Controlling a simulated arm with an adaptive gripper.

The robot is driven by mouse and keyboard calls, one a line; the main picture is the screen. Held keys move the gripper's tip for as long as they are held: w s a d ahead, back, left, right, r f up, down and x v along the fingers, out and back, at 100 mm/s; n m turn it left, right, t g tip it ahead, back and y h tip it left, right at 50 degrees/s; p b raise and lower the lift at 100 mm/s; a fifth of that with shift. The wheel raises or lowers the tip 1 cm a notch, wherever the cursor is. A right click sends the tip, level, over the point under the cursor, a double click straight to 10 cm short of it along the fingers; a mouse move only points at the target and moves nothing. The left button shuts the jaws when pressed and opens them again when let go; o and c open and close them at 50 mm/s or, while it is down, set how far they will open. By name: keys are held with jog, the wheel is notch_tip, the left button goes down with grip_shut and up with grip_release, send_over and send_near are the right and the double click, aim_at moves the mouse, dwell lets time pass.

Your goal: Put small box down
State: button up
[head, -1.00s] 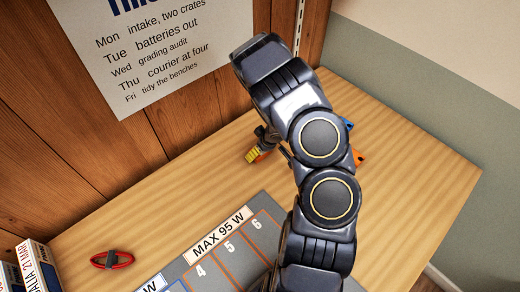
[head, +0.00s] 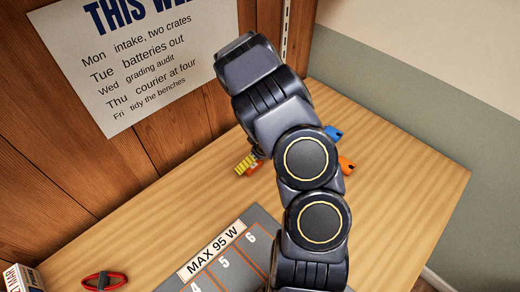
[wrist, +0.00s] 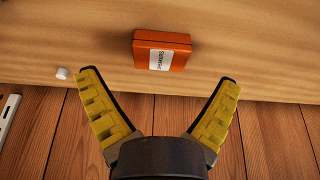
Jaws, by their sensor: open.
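A small orange box (wrist: 162,50) with a white label reading SPEAKERS lies on the wooden bench in the wrist view. My gripper (wrist: 157,78) is open, its two yellow fingers spread wide with nothing between them. The box lies beyond the fingertips, between their lines, and looks apart from both. In the head view my arm hides most of the gripper; one yellow finger (head: 246,163) shows left of the arm, with a sliver of orange (head: 255,168) beside it.
Blue (head: 333,132) and orange (head: 346,165) pieces show right of my arm, partly hidden. A grey numbered mat (head: 222,268) and a red-handled item (head: 104,281) lie nearer. A small white knob (wrist: 62,73) is left of the box. The wooden wall (head: 165,130) rises behind; the bench's right side is clear.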

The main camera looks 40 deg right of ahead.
notch_tip(320, 180, up, 24)
jog(key=s+d+m+h, duration=0.2)
jog(key=h, duration=0.5)
jog(key=s+a+r+n+g+y, duration=0.1)
jog(key=s+a+g+y, duration=0.2)
jog(key=s+a, duration=0.6)
jog(key=s+a+r+n+g+y, duration=0.1)
jog(key=s+a+r+g+y, duration=0.1)
jog(key=s+a, duration=0.8)
jog(key=a+g+y, duration=0.1)
jog(key=a+y, duration=0.1)
jog(key=a, duration=0.5)
